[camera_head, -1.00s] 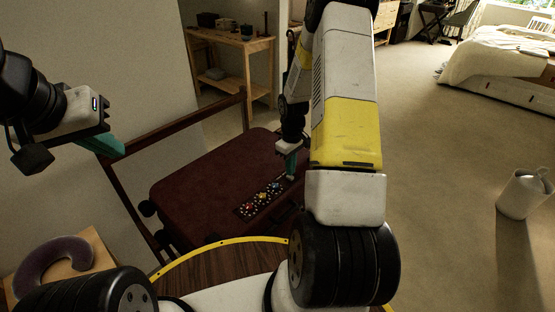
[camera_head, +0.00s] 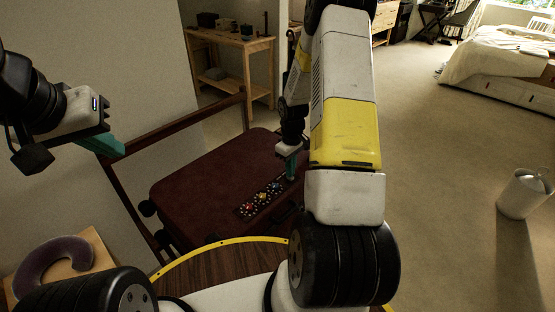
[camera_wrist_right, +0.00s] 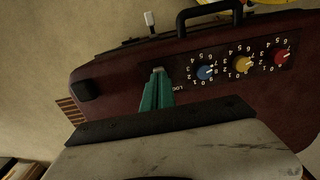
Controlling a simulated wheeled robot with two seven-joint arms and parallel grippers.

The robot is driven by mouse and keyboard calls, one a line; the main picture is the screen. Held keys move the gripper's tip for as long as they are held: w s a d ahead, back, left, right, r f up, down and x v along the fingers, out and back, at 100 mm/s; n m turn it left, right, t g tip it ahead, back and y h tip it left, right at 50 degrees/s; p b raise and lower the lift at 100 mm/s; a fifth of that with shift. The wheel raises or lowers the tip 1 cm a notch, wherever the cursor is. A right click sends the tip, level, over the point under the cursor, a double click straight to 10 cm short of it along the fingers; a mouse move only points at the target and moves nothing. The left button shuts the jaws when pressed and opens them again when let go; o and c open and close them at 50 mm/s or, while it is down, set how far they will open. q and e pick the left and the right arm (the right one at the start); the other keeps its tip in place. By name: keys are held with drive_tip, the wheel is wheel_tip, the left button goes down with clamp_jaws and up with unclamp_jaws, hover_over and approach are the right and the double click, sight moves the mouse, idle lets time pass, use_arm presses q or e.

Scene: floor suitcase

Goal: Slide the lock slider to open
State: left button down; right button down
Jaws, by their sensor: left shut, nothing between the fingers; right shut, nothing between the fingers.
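The dark red suitcase (camera_head: 215,185) lies flat, with a black lock panel (camera_head: 262,199) on its top near the handle side. In the right wrist view the panel carries a blue dial (camera_wrist_right: 205,73), a yellow dial (camera_wrist_right: 243,64) and a red dial (camera_wrist_right: 281,56). My right gripper (camera_wrist_right: 158,72) is shut, its green fingertips at the panel's end beside partly covered lettering. The fingers hide that end, so I cannot make out the lock slider clearly or tell whether they touch it. My left gripper (camera_head: 121,152) is shut and empty, raised left of the suitcase.
A black handle (camera_wrist_right: 208,12) stands at the suitcase's edge. A dark wooden rail frame (camera_head: 185,124) runs along its far and left sides. A purple neck pillow (camera_head: 52,262) lies at lower left. A white bin (camera_head: 522,195) stands at right on open carpet.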

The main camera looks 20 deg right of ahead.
drive_tip(key=shift+f, duration=0.2)
drive_tip(key=shift+w+d, duration=0.1)
drive_tip(key=shift+d, duration=0.05)
drive_tip(key=shift+w+d, duration=0.15)
drive_tip(key=shift+d, duration=0.15)
drive_tip(key=shift+w+d, duration=0.1)
drive_tip(key=shift+d, duration=0.05)
idle(0.4)
wheel_tip(320, 180, up, 6)
idle(0.7)
